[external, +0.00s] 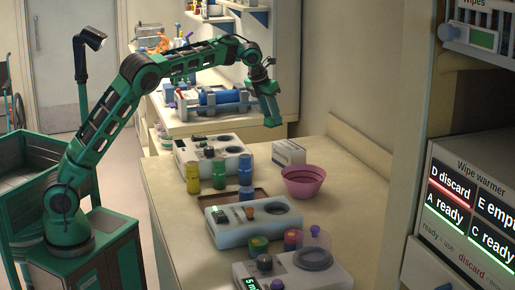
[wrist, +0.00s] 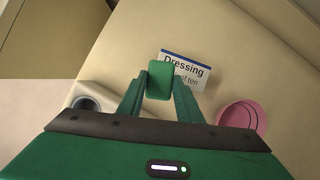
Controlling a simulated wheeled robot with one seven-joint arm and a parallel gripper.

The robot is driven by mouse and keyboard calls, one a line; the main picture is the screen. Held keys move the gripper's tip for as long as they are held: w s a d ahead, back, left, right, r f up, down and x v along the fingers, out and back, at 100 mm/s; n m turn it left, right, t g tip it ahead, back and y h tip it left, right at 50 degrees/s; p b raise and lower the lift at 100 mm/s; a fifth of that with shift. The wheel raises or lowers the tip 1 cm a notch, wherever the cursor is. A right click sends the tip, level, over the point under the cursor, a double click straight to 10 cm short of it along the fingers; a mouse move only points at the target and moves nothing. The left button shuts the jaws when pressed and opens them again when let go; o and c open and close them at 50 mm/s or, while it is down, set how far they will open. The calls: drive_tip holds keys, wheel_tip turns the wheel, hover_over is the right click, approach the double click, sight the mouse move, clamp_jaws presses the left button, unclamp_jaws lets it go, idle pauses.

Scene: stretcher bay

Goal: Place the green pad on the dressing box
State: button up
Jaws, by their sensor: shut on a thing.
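My gripper (wrist: 159,88) is shut on the green pad (wrist: 160,78), which stands out between the fingertips in the wrist view. In the external view my gripper (external: 271,117) points down above the counter, and the pad is hard to tell from the green fingers. The dressing box (external: 289,152) is a small white box on the counter, below my gripper and slightly to its right. In the wrist view the dressing box (wrist: 190,72) has a blue edge and the word Dressing; the pad hides part of its left side.
A pink bowl (external: 303,181) stands in front of the box and also shows in the wrist view (wrist: 242,116). White devices (external: 212,155) and (external: 253,221) and yellow, green and blue bottles (external: 193,178) stand to the left. A wall lies behind the counter.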

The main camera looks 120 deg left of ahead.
drive_tip(key=shift+w+d+f, duration=0.25)
drive_tip(key=shift+w+f, duration=0.45)
drive_tip(key=shift+f, duration=0.4)
drive_tip(key=shift+w+d+f, duration=0.3)
drive_tip(key=shift+w+f, duration=0.4)
drive_tip(key=shift+f, duration=0.45)
drive_tip(key=shift+w+d+f, duration=0.25)
drive_tip(key=shift+w+f, duration=0.45)
drive_tip(key=shift+f, duration=0.4)
drive_tip(key=shift+f, duration=0.1)
drive_tip(key=o, duration=1)
drive_tip(key=v, duration=1.2)
